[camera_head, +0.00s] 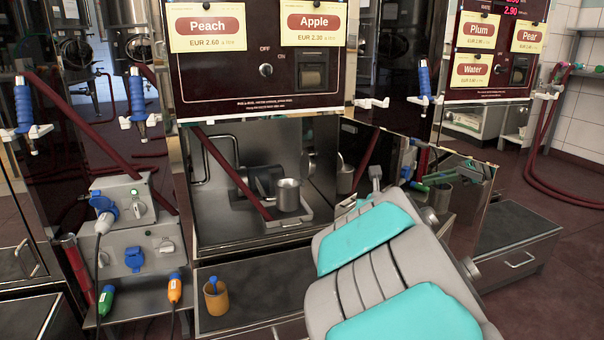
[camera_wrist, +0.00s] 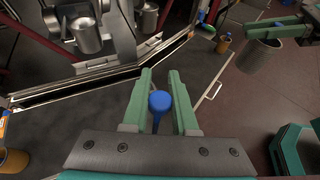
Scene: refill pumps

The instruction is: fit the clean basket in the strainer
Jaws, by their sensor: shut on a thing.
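In the wrist view, the two green fingers of my gripper (camera_wrist: 160,76) are closed around a round blue knob (camera_wrist: 159,102) on a short stem. What is under it is hidden there by my wrist. At the upper right of that view, what looks like a mirror image shows green fingers with a grey cup-shaped basket (camera_wrist: 266,54) hanging below. In the head view my arm covers the gripper, and a similar image shows in the shiny panel at the right. The strainer seems to be the dark slanted cylinder (camera_head: 254,181) in the pump's recess; its opening cannot be made out.
A steel pot (camera_head: 288,196) stands on a small tray in the recess. An orange cup (camera_head: 216,302) with a blue stick stands on the dark ledge (camera_head: 262,288). A grey socket box (camera_head: 124,200) is left of the recess. A shiny panel (camera_head: 478,203) stands at the right.

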